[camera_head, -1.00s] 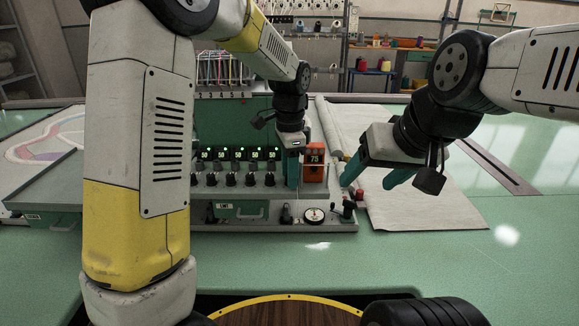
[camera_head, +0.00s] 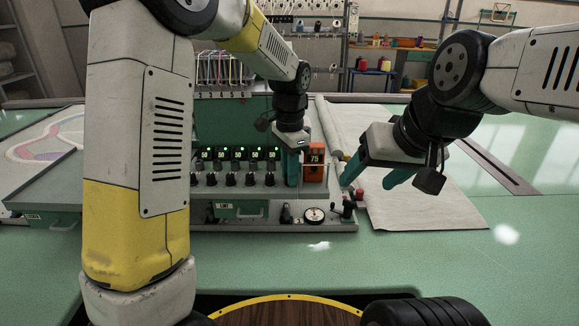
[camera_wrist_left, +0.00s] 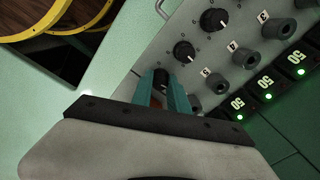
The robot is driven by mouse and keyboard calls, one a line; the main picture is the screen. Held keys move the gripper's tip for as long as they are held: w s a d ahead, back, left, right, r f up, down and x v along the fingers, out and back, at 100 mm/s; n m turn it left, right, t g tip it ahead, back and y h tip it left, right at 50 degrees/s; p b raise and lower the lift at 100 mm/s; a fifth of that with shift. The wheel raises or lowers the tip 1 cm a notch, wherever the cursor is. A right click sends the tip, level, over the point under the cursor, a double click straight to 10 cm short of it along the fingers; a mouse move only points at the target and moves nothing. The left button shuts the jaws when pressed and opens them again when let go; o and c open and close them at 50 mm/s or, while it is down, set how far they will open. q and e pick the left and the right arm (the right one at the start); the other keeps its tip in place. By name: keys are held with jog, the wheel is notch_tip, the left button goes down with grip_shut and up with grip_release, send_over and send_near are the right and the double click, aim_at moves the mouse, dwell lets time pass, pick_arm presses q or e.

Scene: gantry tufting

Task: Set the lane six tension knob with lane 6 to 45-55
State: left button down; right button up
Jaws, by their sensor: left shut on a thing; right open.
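The panel (camera_head: 228,179) holds a row of black knobs under small displays. My left gripper (camera_head: 292,181) points down at the right end of this row. In the left wrist view its teal fingers (camera_wrist_left: 164,86) are shut on a dark knob (camera_wrist_left: 161,78), just past the number 5, at the lane six place. The fingers hide most of this knob and its pointer. An orange unit (camera_head: 315,161) right of the gripper reads 75. Lane displays (camera_head: 256,154) to the left read 50 with green lights. My right gripper (camera_head: 372,180) is open and empty, right of the panel.
A gauge (camera_head: 314,215), a crank with a red knob (camera_head: 358,195) and a labelled drawer (camera_head: 238,210) are on the lower front. Pale cloth (camera_head: 425,205) lies on the green table at right. Other knobs (camera_wrist_left: 185,51) stand close to my left fingers.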

pick_arm(q)
jog(key=n, duration=1)
jog(key=shift+n, duration=0.4)
jog(key=shift+r+n, duration=0.1)
jog(key=shift+n, duration=1.5)
jog(key=c, duration=1.3)
grip_release()
notch_tip(320, 180, up, 8)
jog(key=shift+f, duration=0.15)
